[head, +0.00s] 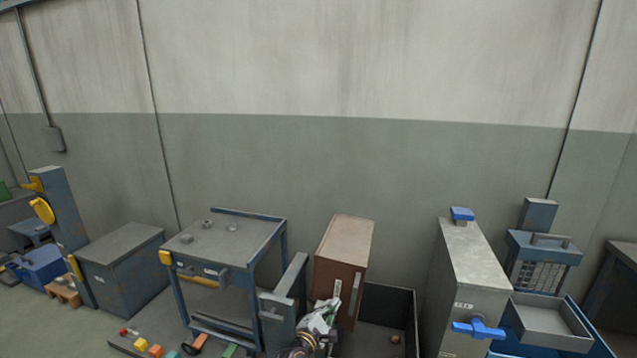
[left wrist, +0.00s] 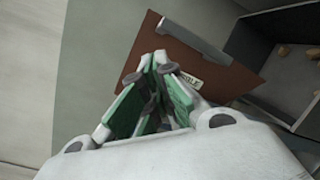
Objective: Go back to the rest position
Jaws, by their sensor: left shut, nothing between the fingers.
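My left gripper (head: 322,318) shows at the bottom middle of the head view, in front of a brown cabinet (head: 343,248). In the left wrist view its green-padded fingers (left wrist: 160,70) are shut with nothing between them. They point toward the brown cabinet (left wrist: 150,55), which bears a small label. I cannot tell the gap between the fingertips and the cabinet. My right gripper is in neither view.
A blue-framed table (head: 225,238) stands left of the cabinet, with small parts on top. An open dark bin (head: 388,300) sits right of it. A grey cabinet (head: 475,262) with a blue valve handle (head: 479,328) stands further right.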

